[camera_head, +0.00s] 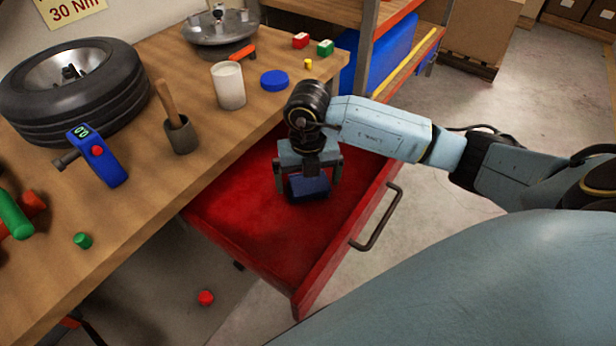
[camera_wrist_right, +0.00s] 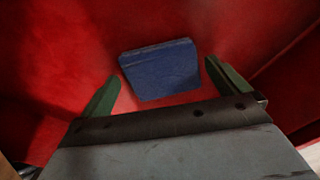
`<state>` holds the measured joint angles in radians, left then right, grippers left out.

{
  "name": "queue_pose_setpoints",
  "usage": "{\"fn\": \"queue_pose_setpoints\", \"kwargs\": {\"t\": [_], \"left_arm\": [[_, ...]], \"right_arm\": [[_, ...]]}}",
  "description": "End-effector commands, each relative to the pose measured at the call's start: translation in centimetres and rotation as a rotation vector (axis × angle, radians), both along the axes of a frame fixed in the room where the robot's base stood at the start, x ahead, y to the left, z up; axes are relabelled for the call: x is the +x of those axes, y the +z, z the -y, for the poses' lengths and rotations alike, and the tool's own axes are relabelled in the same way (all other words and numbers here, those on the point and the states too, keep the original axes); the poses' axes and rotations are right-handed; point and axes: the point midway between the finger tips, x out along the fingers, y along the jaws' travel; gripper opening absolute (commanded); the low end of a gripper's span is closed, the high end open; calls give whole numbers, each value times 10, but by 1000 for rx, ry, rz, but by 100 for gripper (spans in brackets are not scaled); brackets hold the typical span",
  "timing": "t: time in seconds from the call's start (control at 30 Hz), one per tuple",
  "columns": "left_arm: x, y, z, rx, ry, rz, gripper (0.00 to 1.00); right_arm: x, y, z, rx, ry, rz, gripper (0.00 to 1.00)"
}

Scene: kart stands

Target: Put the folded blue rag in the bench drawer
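The folded blue rag (camera_head: 310,188) is inside the open red bench drawer (camera_head: 240,222), under my right gripper. In the right wrist view the rag (camera_wrist_right: 160,70) appears on the red drawer floor (camera_wrist_right: 235,25). My right gripper (camera_head: 308,178) points down into the drawer. Its two green-tipped fingers are spread, one on each side of the rag, with red floor showing between each finger and the rag. The gripper hides part of the rag in the head view. My left gripper is not in view.
The drawer handle (camera_head: 378,218) faces right. On the wooden bench (camera_head: 215,150) stand a wheel (camera_head: 75,90), a white cup (camera_head: 228,86), a blue disc (camera_head: 274,80), a blue gauge (camera_head: 98,155) and a holder (camera_head: 181,135). A red knob (camera_head: 206,297) lies on the floor.

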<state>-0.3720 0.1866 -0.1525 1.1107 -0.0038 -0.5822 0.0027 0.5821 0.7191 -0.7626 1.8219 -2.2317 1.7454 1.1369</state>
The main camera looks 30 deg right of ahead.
Motion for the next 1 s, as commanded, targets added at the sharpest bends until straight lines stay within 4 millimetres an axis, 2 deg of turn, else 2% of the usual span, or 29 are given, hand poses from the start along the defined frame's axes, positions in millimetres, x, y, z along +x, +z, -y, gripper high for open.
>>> {"fn": "queue_pose_setpoints", "kwargs": {"t": [0.3, 0.47, 0.73, 0.9, 1.0], "left_arm": [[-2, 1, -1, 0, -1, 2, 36], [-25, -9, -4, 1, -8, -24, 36], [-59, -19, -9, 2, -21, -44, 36], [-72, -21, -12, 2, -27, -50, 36], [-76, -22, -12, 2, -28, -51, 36]], "right_arm": [[0, 5, 0, 1, 0, 1, 100], [1, 34, 0, 0, 2, 5, 100], [1, 93, 0, 0, 0, 4, 100], [1, 116, 0, 0, 0, 3, 100], [0, 121, 0, 0, 0, 0, 100]]}}
